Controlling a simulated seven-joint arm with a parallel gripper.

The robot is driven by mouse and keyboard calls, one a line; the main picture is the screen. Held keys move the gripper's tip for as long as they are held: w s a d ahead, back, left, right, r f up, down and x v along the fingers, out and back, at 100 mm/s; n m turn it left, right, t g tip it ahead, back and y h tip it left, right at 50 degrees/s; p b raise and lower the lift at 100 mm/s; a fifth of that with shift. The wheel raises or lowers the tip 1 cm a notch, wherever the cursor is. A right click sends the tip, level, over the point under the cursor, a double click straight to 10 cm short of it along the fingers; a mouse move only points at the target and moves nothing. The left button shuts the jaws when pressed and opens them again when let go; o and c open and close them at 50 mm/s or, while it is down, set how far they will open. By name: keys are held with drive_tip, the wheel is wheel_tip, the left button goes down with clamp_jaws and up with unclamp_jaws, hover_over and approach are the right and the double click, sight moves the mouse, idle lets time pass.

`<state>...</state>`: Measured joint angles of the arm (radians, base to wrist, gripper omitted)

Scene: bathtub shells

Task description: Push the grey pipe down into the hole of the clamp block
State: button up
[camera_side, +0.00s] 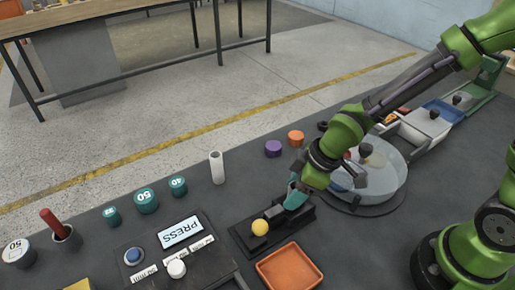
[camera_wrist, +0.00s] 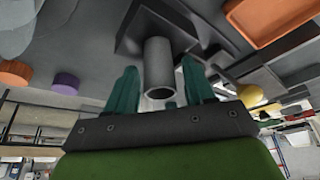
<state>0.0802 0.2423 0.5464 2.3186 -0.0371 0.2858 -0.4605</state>
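The grey pipe (camera_wrist: 160,68) shows in the wrist view as a hollow tube, its near open end facing my gripper. Its far end meets the dark clamp block (camera_wrist: 128,42); how deep it sits in the hole is hidden. My gripper (camera_wrist: 160,64) has a teal finger on each side of the pipe, with a narrow gap on both sides, so it looks open. In the side view my gripper (camera_side: 294,195) is low over the right end of the black clamp block (camera_side: 305,214), and the pipe there is hidden behind the fingers.
A pale upright tube (camera_side: 217,167) stands left of the block. An orange tray (camera_side: 289,270) lies in front. A round pan (camera_side: 385,180) is to the right. Purple (camera_side: 273,148) and orange (camera_side: 296,138) caps lie behind. A PRESS panel (camera_side: 181,232) and weights are at left.

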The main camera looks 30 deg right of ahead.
drive_tip(key=shift+r, duration=0.15)
drive_tip(key=shift+r, duration=0.25)
drive_tip(key=v, duration=1.1)
drive_tip(key=s+d+r+m+t, duration=0.1)
drive_tip(key=d+r+m, duration=0.1)
drive_tip(key=d+m, duration=0.1)
drive_tip(key=s+d+r+m+t, duration=0.1)
drive_tip(key=s+d+r+m, duration=0.1)
drive_tip(key=d+r+m, duration=0.1)
drive_tip(key=s+d+r+m+t+h, duration=0.1)
drive_tip(key=s+d+r+m+t, duration=0.1)
drive_tip(key=d+m, duration=0.3)
drive_tip(key=shift+s+d+r+m, duration=0.15)
drive_tip(key=shift+s+r+m, duration=0.1)
drive_tip(key=shift+m, duration=0.75)
